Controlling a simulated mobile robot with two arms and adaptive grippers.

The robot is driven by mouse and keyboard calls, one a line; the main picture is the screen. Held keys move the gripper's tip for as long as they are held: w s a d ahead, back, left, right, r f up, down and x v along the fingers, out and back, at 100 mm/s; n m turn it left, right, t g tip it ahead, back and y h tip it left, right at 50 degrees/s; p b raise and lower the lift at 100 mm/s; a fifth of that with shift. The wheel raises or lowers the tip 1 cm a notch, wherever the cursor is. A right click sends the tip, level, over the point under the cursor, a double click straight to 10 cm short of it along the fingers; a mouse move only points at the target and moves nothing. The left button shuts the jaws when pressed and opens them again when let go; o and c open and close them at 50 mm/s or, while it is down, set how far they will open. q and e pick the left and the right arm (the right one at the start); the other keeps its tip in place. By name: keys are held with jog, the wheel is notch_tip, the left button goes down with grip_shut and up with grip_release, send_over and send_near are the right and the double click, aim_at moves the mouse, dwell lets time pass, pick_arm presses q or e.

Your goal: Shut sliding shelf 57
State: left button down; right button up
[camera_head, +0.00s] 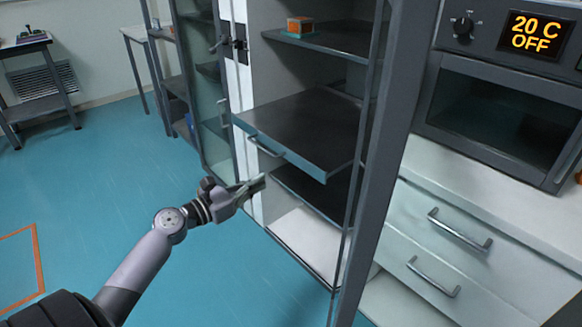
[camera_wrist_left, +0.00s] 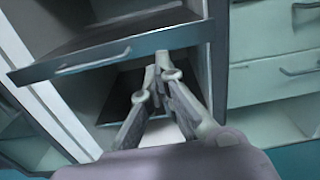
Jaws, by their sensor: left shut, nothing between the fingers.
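The sliding shelf (camera_head: 300,125) is a dark board with a grey front edge and a bar handle (camera_head: 266,147), inside an open cabinet. Its front sticks out past the shelves above and below it. In the left wrist view the shelf front (camera_wrist_left: 85,62) runs across the upper left, its handle (camera_wrist_left: 95,61) left of the fingers. My left gripper (camera_head: 262,181) is shut and empty, just in front of and below the shelf front. In the left wrist view the fingertips (camera_wrist_left: 161,62) overlap the shelf's edge; I cannot tell whether they touch. My right gripper is not in view.
A glass cabinet door (camera_head: 205,90) stands open at the left, and a door frame (camera_head: 385,150) rises at the right. An orange box (camera_head: 300,26) sits on the upper shelf. An oven (camera_head: 500,115) and white drawers (camera_head: 440,240) stand right. Blue floor (camera_head: 110,180) is clear at left.

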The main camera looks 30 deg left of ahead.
aim_at(299, 161)
pick_arm(q)
jog(key=x, duration=1)
jog(key=shift+w, duration=0.4)
jog(key=shift+w+d+f, duration=0.1)
jog(key=shift+w+d, duration=0.05)
jog(key=shift+w, duration=0.1)
jog(key=shift+w+d, duration=0.1)
jog(key=shift+w, duration=0.2)
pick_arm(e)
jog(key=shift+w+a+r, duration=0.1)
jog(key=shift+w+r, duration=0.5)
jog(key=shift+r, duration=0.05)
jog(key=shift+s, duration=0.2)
